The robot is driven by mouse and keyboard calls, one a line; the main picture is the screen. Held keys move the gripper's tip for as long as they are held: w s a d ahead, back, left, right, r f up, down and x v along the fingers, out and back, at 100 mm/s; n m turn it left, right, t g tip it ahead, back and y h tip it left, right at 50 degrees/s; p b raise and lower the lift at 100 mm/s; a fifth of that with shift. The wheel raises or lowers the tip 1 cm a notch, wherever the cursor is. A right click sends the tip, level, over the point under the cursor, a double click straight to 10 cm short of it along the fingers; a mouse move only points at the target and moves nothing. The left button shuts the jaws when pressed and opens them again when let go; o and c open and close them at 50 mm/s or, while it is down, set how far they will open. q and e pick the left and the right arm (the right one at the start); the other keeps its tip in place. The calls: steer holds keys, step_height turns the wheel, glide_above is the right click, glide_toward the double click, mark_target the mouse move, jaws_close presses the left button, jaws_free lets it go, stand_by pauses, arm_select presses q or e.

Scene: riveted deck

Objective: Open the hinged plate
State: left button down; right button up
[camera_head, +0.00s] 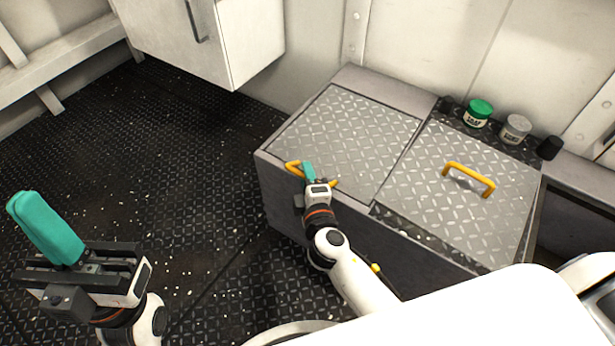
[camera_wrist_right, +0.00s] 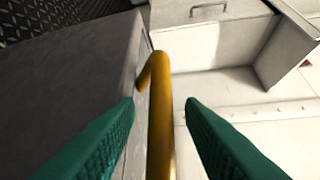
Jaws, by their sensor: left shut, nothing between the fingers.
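The hinged plate (camera_head: 350,140) is a grey diamond-tread panel lying flat and closed on the left part of a metal chest. Its yellow handle (camera_head: 292,167) is at its front left edge. My right gripper (camera_head: 308,170) is at this handle. In the right wrist view the yellow bar (camera_wrist_right: 160,120) runs between the two teal fingers, with a gap on each side, so the gripper is open around it. My left gripper (camera_head: 26,208) is shut and empty, over the floor at the far left. My right gripper hides part of the handle.
A second tread plate (camera_head: 455,215) with its own yellow handle (camera_head: 470,178) lies on the chest's right part. A green-lidded jar (camera_head: 478,113), a grey jar (camera_head: 515,129) and a black cup (camera_head: 549,148) stand behind it. A white wall cabinet (camera_head: 215,40) hangs at the back left.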

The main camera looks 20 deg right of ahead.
jaws_close()
